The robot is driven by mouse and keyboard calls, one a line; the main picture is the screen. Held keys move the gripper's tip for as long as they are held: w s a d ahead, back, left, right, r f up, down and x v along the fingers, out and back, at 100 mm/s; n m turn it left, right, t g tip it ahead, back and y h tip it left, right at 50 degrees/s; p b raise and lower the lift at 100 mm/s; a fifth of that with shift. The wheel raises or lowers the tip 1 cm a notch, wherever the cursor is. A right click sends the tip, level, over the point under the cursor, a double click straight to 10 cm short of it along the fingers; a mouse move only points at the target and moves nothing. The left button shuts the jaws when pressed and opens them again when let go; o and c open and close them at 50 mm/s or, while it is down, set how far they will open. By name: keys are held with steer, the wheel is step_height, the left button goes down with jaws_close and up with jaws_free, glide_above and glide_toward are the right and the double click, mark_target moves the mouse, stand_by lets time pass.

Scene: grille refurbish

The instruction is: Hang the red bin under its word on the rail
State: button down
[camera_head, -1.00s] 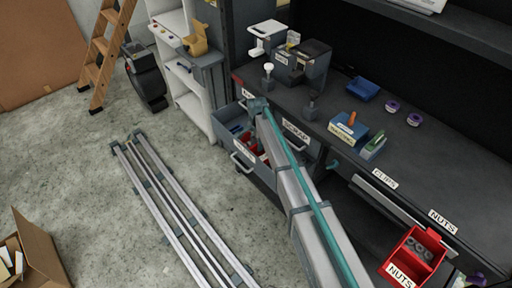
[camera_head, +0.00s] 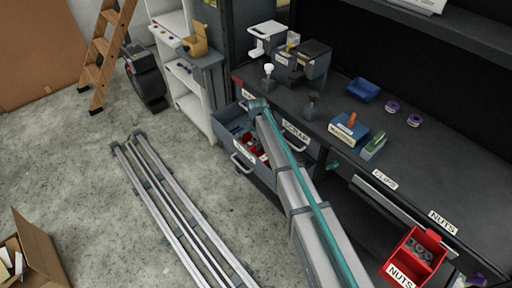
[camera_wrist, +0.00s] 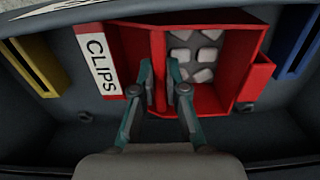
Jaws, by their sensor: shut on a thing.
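The red bin (camera_wrist: 213,82) sits in an open drawer, its white CLIPS label (camera_wrist: 96,62) facing left in the wrist view. Pale pieces lie inside the bin. My gripper (camera_wrist: 158,78) is shut on the bin's red wall, with one teal finger on each side. In the head view part of the red bin (camera_head: 262,155) shows in the drawer, and my arm hides my fingertips. The rail (camera_head: 390,200) runs along the bench front, below the word CLIPS (camera_head: 385,180) and the word NUTS (camera_head: 442,222). The space under CLIPS holds no bin.
A red NUTS bin (camera_head: 402,272) hangs under NUTS. In the drawer (camera_wrist: 70,128), a yellow thing (camera_wrist: 38,65) and a blue thing (camera_wrist: 303,45) flank the red bin. A SCRAP drawer (camera_head: 296,131) is beside it. Metal rails (camera_head: 180,215) lie on the floor.

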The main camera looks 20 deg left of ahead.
steer(key=shift+r+p, duration=0.35)
steer(key=shift+r, duration=0.45)
steer(key=shift+r+p, duration=0.75)
steer(key=shift+r, duration=0.95)
stand_by(0.3)
